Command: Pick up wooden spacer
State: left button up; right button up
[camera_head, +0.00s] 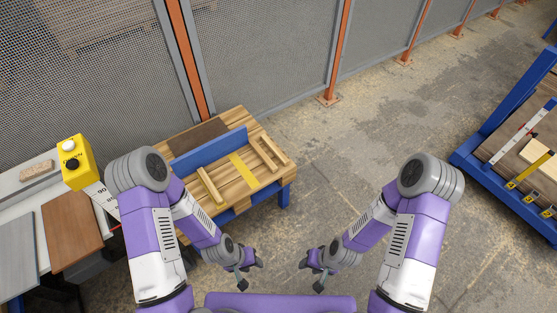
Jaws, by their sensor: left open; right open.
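Several wooden pieces show, and I cannot tell for sure which is the wooden spacer. A small pale wooden block (536,151) lies on the blue-framed bench at the right edge. A small brown block (37,170) lies on the grey-white table at the far left. Two wooden strips, a near one (211,187) and a far one (269,152), lie on the wooden table in the middle. My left gripper (250,275) and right gripper (311,276) are open and empty, low in front of me, apart from all these pieces.
The wooden table (283,174) carries a blue rail (210,148) and a yellow strip (244,170). A yellow button box (75,163), a brown board (73,228) and a grey board (18,258) are at left. Mesh fencing stands behind. The concrete floor right of centre is clear.

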aim_at(259, 151)
jog(key=z, duration=0.3)
jog(key=i, duration=1.25)
jog(key=u, duration=2)
